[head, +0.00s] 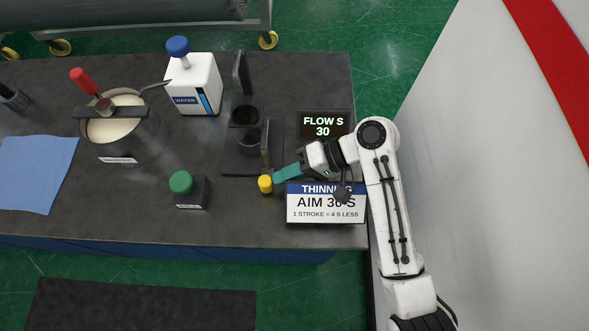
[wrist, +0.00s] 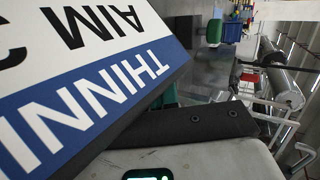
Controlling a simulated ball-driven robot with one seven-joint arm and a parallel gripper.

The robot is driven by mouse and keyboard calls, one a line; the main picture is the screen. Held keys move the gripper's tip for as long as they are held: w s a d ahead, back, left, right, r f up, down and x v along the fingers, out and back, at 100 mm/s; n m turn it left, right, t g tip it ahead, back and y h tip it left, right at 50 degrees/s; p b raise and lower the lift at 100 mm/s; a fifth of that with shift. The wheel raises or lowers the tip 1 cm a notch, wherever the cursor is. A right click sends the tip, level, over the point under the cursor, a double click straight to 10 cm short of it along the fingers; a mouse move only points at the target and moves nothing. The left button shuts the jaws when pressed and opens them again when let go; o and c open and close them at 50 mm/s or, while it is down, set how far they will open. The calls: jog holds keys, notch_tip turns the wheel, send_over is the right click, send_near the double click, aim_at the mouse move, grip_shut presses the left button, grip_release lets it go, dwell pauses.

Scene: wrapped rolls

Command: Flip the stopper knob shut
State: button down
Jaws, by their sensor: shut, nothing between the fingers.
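The yellow stopper knob (head: 265,184) is at the front end of a short lever on the dark cup stand (head: 238,160), near the middle of the table in the head view. Dark cups (head: 246,113) sit on the stand. My gripper (head: 277,177) reaches in from the right with its teal fingers shut and empty. Its tips are right beside the knob's right side; I cannot tell whether they touch it. In the wrist view the knob is not visible, and the sign covers most of the fingers.
The THINNING sign (head: 325,205) stands close under my gripper and fills the left of the wrist view (wrist: 80,80). The FLOW display (head: 323,124) is behind my gripper. A green button box (head: 190,192), water jug (head: 196,87), pot (head: 117,145) and blue cloth (head: 36,172) are left.

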aim_at(267, 178)
jog(key=shift+a, duration=0.1)
jog(key=shift+a+p, duration=0.4)
jog(key=shift+a, duration=1.75)
jog(key=shift+w+d+r, duration=0.1)
jog(key=b+v, duration=0.1)
jog(key=v, duration=0.9)
jog(key=shift+d, duration=0.35)
jog(key=shift+w+r, duration=0.1)
jog(key=shift+r, duration=0.05)
